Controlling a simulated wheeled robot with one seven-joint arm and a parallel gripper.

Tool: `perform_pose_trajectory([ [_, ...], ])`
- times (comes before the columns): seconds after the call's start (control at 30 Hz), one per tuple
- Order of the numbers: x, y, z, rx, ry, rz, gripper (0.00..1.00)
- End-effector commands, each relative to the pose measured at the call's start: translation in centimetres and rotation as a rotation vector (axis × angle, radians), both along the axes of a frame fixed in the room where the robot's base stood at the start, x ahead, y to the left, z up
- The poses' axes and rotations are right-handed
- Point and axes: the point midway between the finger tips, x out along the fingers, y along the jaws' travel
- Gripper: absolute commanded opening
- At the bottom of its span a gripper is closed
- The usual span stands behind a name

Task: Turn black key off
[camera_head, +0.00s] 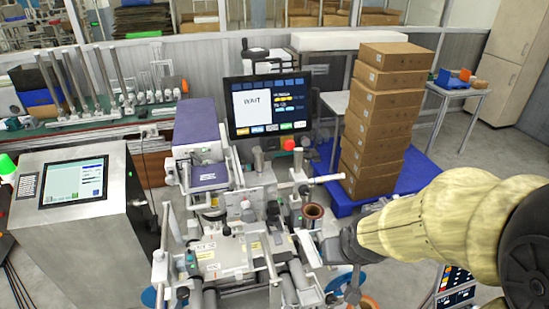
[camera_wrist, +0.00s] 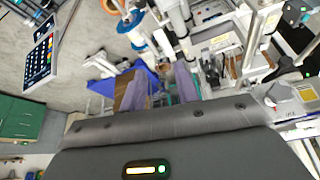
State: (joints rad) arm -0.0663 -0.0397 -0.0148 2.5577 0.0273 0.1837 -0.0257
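I cannot make out a black key for certain in either view. A machine (camera_head: 225,250) with rollers, levers and small knobs fills the middle of the head view, and one small black knob (camera_head: 182,293) shows at its front left. My gripper (camera_head: 352,250) is at the machine's right side, at the end of my cream-covered arm. In the wrist view my gripper (camera_wrist: 160,86) has two purplish fingers standing apart with nothing held between them. Parts of the machine show beyond and right of the fingers. My arm hides part of the machine's right side.
A monitor (camera_head: 268,107) reading "WAIT" stands behind the machine. A stack of boxes (camera_head: 382,120) stands on a blue pallet (camera_head: 420,172) at right. A steel cabinet (camera_head: 75,230) with a screen is at left. A button panel (camera_head: 455,287) is below my arm.

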Motion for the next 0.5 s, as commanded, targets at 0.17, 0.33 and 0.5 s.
perform_pose_trajectory([
  [0.17, 4.5, 4.4, 1.1, 0.039, -0.373, 0.104, 0.31],
  [0.33, 6.6, 8.3, 5.6, 0.104, -0.755, 0.174, 0.31],
  [0.5, 6.3, 10.5, 10.1, 0.165, -1.032, 0.199, 0.31],
])
